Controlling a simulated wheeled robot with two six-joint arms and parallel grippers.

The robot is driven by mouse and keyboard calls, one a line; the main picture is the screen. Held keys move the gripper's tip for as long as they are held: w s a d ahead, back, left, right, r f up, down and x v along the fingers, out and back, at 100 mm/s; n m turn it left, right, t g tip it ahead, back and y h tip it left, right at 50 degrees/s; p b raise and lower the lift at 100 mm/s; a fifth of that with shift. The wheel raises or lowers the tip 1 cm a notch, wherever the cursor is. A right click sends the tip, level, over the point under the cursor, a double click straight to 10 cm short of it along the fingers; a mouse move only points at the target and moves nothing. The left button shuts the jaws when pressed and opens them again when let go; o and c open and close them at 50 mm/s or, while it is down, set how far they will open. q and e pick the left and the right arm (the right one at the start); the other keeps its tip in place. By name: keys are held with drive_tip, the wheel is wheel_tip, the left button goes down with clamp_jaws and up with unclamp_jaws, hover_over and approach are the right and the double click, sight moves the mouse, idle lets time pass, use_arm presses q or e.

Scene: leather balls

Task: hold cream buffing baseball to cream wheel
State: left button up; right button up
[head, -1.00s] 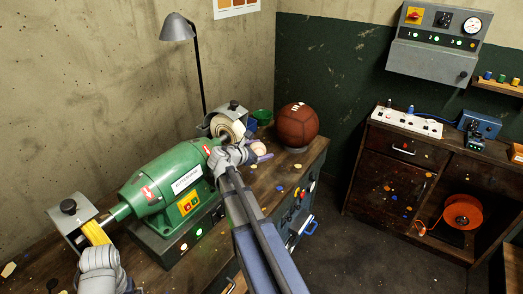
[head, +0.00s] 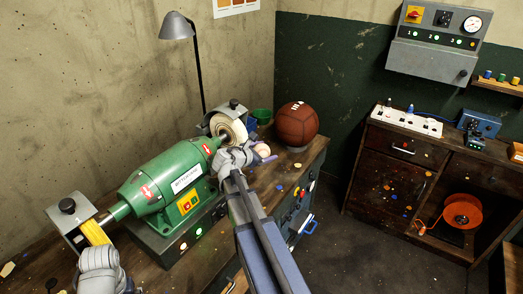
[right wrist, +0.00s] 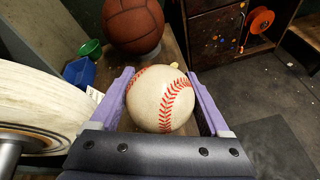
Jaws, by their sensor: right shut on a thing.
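The cream baseball with red stitching (right wrist: 158,100) sits between the two purple fingers of my right gripper (right wrist: 160,105), which is shut on it. In the head view, the ball (head: 264,149) shows only partly beyond my right gripper (head: 258,155). The cream wheel (head: 234,127) is on the right end of the green buffing machine (head: 165,185), under a grey guard. In the right wrist view the wheel (right wrist: 35,100) stands left of the ball with a small gap between them. My left gripper's fingers are hidden; only my wrist shows near the yellow wheel (head: 96,232).
A brown leather ball (head: 297,124) rests on a stand at the bench's far right. A green bowl (head: 263,116) and a blue container (right wrist: 80,72) are behind the wheel. A desk lamp (head: 178,27) stands at the back. Open floor lies right of the bench.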

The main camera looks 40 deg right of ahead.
drive_tip(key=s, duration=0.1)
drive_tip(key=s+d, duration=0.1)
drive_tip(key=s, duration=0.2)
drive_tip(key=shift+s+d+f+b, duration=0.15)
drive_tip(key=shift+s+f+b, duration=0.15)
drive_tip(key=shift+s+f, duration=0.05)
idle(1.2)
drive_tip(key=shift+r, duration=0.15)
idle(0.6)
